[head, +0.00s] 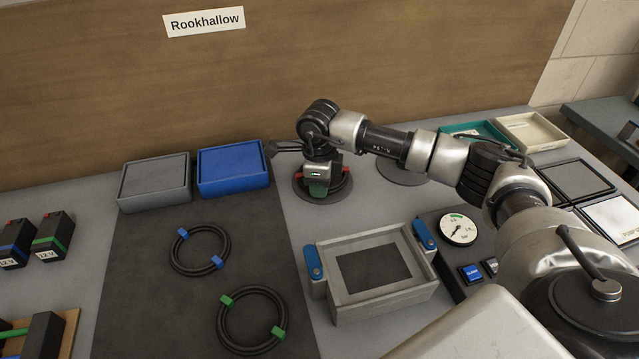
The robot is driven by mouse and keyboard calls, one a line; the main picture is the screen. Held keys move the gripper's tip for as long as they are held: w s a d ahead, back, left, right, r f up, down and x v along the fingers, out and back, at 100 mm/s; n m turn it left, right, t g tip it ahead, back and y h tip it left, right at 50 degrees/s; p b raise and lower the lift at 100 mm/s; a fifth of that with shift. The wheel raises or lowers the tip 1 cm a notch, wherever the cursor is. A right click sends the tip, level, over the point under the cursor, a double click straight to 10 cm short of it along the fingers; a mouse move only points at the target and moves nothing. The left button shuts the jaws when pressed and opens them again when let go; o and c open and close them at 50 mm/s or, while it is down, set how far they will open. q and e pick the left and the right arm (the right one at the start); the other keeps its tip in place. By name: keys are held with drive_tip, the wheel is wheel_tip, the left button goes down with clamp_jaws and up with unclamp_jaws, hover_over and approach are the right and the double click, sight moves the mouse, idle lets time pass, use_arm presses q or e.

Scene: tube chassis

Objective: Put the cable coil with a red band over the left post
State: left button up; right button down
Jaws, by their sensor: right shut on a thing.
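My right gripper (318,188) points down over the left round dark base (325,201) near the back wall. It is shut on the dark cable coil with red bands (345,176), whose red parts show on both sides of the gripper. The coil is at or just above this base. The gripper and wrist hide the post here, so I cannot tell whether the coil is around it. A second round base (402,174) stands to the right, partly behind my right arm. My left gripper is not in view.
A blue-banded coil (173,255) and a green-banded coil (220,322) lie on the dark mat (130,310). Grey (155,183) and blue (233,168) boxes stand behind. A grey frame tray (385,306) with blue handles and a gauge (458,230) are in front.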

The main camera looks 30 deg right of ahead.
drive_tip(key=shift+f+b, duration=0.45)
drive_tip(key=shift+f, duration=0.1)
drive_tip(key=c, duration=1.3)
unclamp_jaws()
drive_tip(key=shift+o, duration=0.2)
drive_tip(key=shift+r, duration=0.1)
wheel_tip(320, 180, up, 11)
drive_tip(key=p, duration=0.6)
drive_tip(key=shift+p, duration=0.35)
